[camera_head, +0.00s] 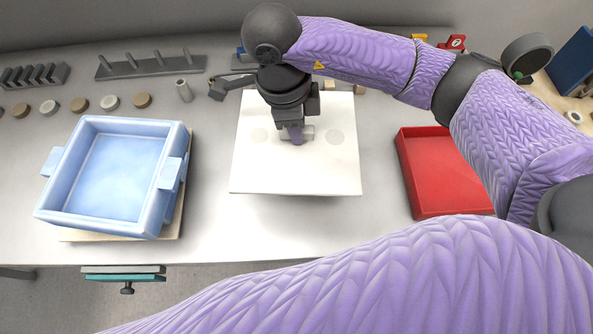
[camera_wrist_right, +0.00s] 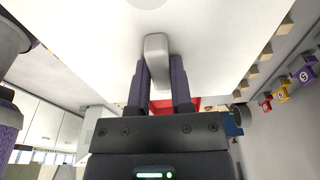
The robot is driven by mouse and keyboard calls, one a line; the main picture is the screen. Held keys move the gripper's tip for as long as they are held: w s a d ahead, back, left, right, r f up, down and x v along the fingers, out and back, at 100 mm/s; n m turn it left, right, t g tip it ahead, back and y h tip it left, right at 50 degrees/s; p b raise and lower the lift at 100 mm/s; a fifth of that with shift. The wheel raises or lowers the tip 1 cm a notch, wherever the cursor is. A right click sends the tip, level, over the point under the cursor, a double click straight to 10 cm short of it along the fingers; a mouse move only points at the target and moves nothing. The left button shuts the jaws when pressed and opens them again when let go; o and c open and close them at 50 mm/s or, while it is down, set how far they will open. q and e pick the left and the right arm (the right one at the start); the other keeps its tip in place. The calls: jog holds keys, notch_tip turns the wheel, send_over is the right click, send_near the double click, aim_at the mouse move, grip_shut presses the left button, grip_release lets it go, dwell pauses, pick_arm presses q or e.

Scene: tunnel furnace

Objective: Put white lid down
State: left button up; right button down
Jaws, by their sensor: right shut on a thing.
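The white lid (camera_head: 300,170) is a flat square plate in the middle of the head view, with a small handle at its centre and two faint round marks. My right gripper (camera_head: 297,135) comes down over it and is shut on the handle. In the right wrist view the lid (camera_wrist_right: 90,35) fills the top, and the fingers of the right gripper (camera_wrist_right: 157,68) stand on both sides of the pale handle (camera_wrist_right: 155,52). A shadow lies under the lid's front edge; its exact height is hard to tell. My left gripper is not in view.
A light blue open box (camera_head: 112,178) with side lugs stands on a cream board at left. A red tray (camera_head: 445,175) lies at right. Small discs (camera_head: 79,105) and a pegged rack (camera_head: 150,66) are at the back left. The grey table (camera_head: 215,215) is bare between box and lid.

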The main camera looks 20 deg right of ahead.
jog(key=m, duration=0.2)
jog(key=f+m, duration=0.1)
jog(key=m, duration=0.1)
jog(key=a+m+g, duration=0.1)
jog(key=m, duration=0.2)
jog(key=shift+s+a+f+y, duration=0.1)
jog(key=shift+s+f+y, duration=0.15)
jog(key=shift+s+y, duration=0.1)
jog(key=shift+a+f+m, duration=0.1)
jog(key=shift+f+m, duration=0.25)
jog(key=shift+m, duration=0.05)
notch_tip(320, 180, down, 9)
jog(key=shift+s+f+b, duration=0.1)
jog(key=shift+f+b, duration=0.1)
jog(key=shift+b, duration=0.9)
jog(key=shift+f, duration=0.2)
jog(key=shift+r, duration=0.1)
jog(key=c, duration=0.5)
grip_release()
jog(key=shift+c, duration=0.2)
